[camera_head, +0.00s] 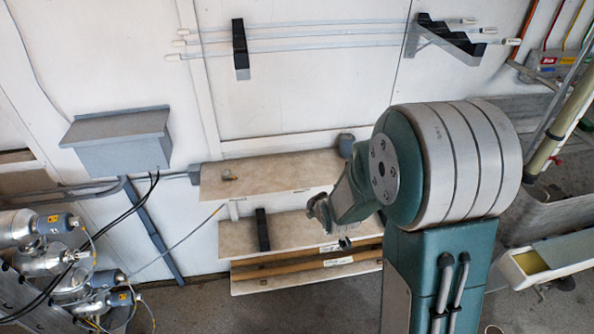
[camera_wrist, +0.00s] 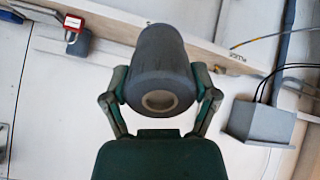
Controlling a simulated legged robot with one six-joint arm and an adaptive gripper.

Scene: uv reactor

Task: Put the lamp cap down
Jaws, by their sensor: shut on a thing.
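My gripper (camera_wrist: 161,76) is shut on the lamp cap (camera_wrist: 156,62), a dark grey cylinder with a pale round recess in its near end. One finger presses on each side of it. In the wrist view the cap overlaps a long pale shelf edge, and I cannot tell whether it touches it. In the head view my gripper (camera_head: 319,207) is in front of the wall shelves, at the end of my bent arm; the cap is not clear there.
An upper shelf (camera_head: 265,182) holds a small brass-coloured piece (camera_head: 229,176) at its left. A lower shelf (camera_head: 285,233) has a black bracket (camera_head: 262,229). A grey box (camera_head: 118,140) hangs at left, and also shows in the wrist view (camera_wrist: 258,123). Thin tubes (camera_head: 320,38) lie on wall brackets above.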

